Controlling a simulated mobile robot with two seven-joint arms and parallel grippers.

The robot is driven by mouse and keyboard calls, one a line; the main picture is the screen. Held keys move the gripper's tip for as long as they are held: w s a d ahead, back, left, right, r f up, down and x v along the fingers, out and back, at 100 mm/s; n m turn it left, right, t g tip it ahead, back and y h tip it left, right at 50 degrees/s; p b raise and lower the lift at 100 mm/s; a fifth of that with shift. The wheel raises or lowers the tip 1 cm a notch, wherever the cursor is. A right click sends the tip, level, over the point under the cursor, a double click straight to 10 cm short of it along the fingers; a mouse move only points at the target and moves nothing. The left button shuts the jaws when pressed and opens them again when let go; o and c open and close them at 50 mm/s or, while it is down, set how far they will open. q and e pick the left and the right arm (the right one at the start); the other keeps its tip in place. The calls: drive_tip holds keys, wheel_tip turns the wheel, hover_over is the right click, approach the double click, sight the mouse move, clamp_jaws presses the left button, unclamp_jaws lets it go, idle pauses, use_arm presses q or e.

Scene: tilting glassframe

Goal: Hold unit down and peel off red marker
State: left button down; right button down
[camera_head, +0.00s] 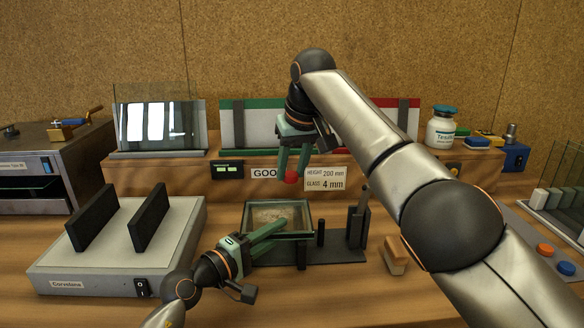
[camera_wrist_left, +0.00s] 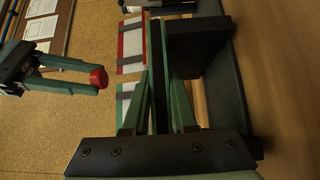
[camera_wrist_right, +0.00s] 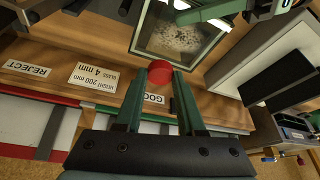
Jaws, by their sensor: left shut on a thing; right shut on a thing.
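The unit is a tilting frame with a speckled glass pane (camera_head: 278,215) on a dark base (camera_head: 335,252). The pane also shows in the right wrist view (camera_wrist_right: 180,38). My left gripper (camera_head: 284,230) is shut on the near edge of the frame; in the left wrist view (camera_wrist_left: 160,90) a thin dark edge lies between its fingers. The red marker (camera_head: 291,177) is a small round piece. My right gripper (camera_head: 292,165) is shut on it, above and behind the frame. In the right wrist view the marker (camera_wrist_right: 160,71) sits between the fingertips, apart from the glass.
A grey device with two black upright plates (camera_head: 120,275) stands at left. A wooden shelf (camera_head: 160,172) behind bears panels, signs and a white jar (camera_head: 441,130). A wood-handled block (camera_head: 395,256) lies right of the base. My right arm covers the right middle.

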use_arm(q)
drive_tip(key=c, duration=0.6)
unclamp_jaws()
drive_tip(key=shift+c, duration=0.2)
drive_tip(key=v, duration=1.2)
drive_tip(key=shift+s, duration=0.2)
